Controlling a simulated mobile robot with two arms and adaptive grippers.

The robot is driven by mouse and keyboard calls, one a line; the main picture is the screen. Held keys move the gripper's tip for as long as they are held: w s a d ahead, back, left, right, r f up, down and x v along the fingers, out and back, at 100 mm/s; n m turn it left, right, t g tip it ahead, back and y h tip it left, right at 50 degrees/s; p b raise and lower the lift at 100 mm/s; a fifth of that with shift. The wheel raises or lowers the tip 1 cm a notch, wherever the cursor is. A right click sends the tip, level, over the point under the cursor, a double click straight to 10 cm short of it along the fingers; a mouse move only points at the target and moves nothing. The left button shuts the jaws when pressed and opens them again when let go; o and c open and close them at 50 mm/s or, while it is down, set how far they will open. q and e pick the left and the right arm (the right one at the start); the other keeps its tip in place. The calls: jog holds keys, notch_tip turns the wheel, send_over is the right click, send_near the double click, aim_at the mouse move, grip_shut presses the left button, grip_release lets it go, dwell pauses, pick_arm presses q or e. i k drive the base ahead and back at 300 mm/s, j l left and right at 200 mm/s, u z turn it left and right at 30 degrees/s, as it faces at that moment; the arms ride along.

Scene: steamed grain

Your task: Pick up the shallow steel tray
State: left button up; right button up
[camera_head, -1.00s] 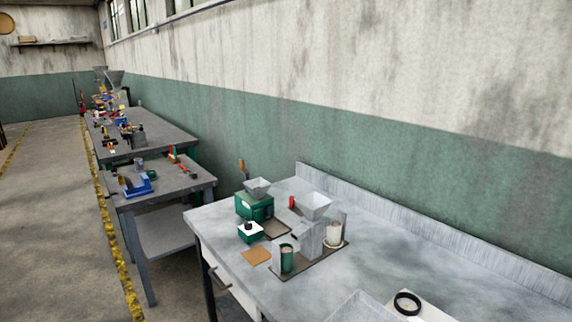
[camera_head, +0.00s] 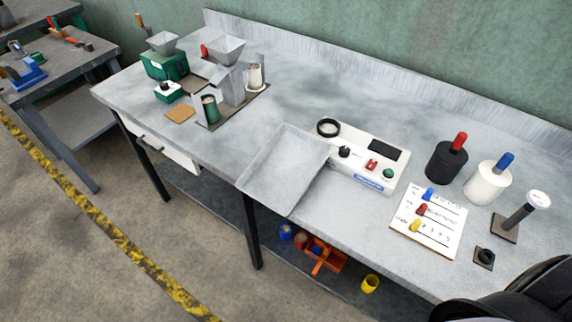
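The shallow steel tray (camera_head: 284,172) is a grey, low-walled pan lying on the grey metal workbench (camera_head: 300,100). It sits near the bench's front edge, and its near corner appears to reach that edge. Nothing lies in the tray. A black rounded part of my own body shows at the lower right corner; I cannot tell whether it belongs to a gripper. No gripper fingers show in the head view.
Right of the tray stands a white device (camera_head: 368,158) with a black ring and knobs. Further right are a card with colored pegs (camera_head: 428,222), a black cylinder (camera_head: 446,160) and a white cylinder (camera_head: 487,184). Green grinders (camera_head: 163,66) stand at the back left. A lower shelf holds an orange crate (camera_head: 324,256).

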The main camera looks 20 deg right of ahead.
aim_at(278, 177)
jog(key=z, duration=0.9)
jog(key=i+j+z, duration=0.1)
jog(key=j+z, duration=0.35)
jog(key=j, duration=0.15)
jog(key=j+z, duration=0.45)
jog(key=j, duration=0.15)
jog(key=j+z, duration=0.5)
jog(key=j, duration=0.15)
jog(key=k, duration=0.05)
